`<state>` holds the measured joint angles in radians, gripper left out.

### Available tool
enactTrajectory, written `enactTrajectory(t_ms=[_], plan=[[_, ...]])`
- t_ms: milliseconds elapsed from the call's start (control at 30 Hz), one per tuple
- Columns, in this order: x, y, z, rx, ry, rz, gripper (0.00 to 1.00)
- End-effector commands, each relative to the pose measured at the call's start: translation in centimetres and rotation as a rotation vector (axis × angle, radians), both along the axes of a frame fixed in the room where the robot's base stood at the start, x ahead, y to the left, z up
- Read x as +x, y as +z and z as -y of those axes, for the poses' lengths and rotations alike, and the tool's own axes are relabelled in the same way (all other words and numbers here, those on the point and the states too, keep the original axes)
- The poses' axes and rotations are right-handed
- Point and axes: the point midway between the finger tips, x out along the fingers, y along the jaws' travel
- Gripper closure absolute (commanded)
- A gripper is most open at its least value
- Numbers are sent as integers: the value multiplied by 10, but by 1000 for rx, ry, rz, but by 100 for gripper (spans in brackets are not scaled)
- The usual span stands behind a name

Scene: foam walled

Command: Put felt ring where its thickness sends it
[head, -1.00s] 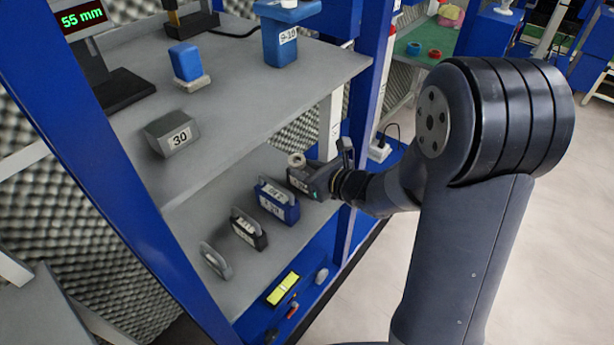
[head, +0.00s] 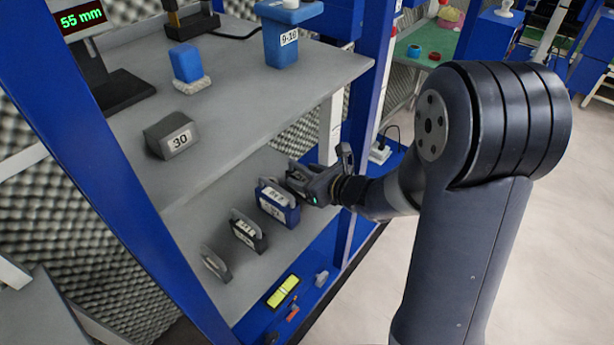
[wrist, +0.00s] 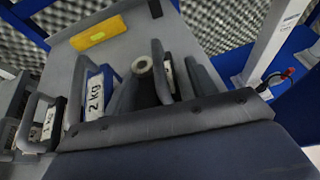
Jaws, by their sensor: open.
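In the head view my gripper (head: 303,180) is open over the right end of the lower shelf, just right of the blue 2 kg weight (head: 277,203). The ring is hidden there. The 2 kg weight also shows in the wrist view (wrist: 95,93). A thickness sign is not readable on the ring.
A black weight (head: 248,232) and a grey one (head: 215,263) stand left of the blue one. The upper shelf (head: 250,110) holds a grey block marked 30 (head: 170,135), a blue bin marked 9-10 (head: 287,45) and a 55 mm display (head: 82,17). Blue posts flank the shelves.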

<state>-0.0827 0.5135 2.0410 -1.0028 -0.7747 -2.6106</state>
Motion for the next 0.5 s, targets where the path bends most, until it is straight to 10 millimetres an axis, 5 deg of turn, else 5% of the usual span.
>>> enactTrajectory(t_ms=[233, 500], plan=[[-5, 6, 6, 2, -3, 4, 46], [-37, 25, 39, 2, -5, 7, 46]])
